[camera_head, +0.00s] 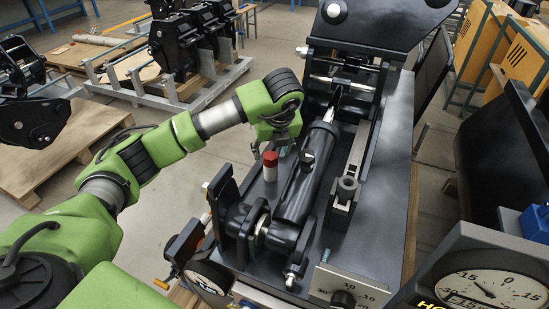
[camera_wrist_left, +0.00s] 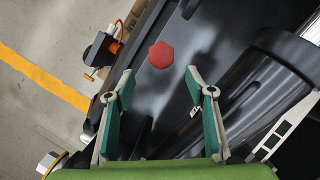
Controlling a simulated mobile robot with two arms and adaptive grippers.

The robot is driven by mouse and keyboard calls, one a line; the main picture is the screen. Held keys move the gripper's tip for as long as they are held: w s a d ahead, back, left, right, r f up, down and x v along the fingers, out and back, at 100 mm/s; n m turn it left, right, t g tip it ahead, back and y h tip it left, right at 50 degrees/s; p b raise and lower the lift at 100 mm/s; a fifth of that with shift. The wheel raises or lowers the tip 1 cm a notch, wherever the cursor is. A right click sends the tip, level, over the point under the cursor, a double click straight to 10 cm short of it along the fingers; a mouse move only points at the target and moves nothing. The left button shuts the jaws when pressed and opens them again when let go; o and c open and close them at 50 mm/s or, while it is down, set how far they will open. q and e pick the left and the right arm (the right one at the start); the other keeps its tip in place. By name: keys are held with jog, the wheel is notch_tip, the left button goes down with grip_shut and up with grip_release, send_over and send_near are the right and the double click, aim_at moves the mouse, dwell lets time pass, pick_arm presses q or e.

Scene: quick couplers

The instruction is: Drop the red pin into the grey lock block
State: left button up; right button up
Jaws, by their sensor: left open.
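The red pin (camera_head: 270,160) stands upright on the dark bench, with a red top and a pale lower part. In the left wrist view its red six-sided top (camera_wrist_left: 160,55) lies just beyond the fingertips, between their lines. My left gripper (camera_head: 283,146) is just behind and right of the pin in the head view. In the left wrist view its two green-padded fingers (camera_wrist_left: 159,80) are spread apart with nothing between them. A small grey block with a round opening (camera_head: 345,190), seemingly the lock block, sits right of the black cylinder. My right gripper is not in view.
The thick black cylinder (camera_head: 302,185) lies between the pin and the grey block. A black bracket (camera_head: 222,190) stands at the bench's left edge. Gauges (camera_head: 490,285) are at the front right. Bare bench top (camera_head: 388,215) shows right of the block.

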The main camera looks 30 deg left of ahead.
aim_at(270, 165)
pick_arm(q)
jog(key=x, duration=0.3)
jog(key=shift+a+f+p, duration=0.15)
jog(key=shift+f+p, duration=0.1)
jog(key=shift+p, duration=0.1)
jog(key=p+x, duration=0.1)
jog(key=x, duration=0.4)
jog(key=shift+w+f, duration=0.3)
jog(key=shift+f, duration=0.05)
jog(key=shift+w+f, duration=0.1)
jog(key=shift+f, duration=0.2)
jog(key=shift+w+a+f, duration=0.1)
jog(key=shift+w+f, duration=0.05)
jog(key=shift+f, duration=0.2)
jog(key=shift+c, duration=0.7)
jog(key=c, duration=1.1)
jog(key=o, duration=0.5)
jog(key=c, duration=0.6)
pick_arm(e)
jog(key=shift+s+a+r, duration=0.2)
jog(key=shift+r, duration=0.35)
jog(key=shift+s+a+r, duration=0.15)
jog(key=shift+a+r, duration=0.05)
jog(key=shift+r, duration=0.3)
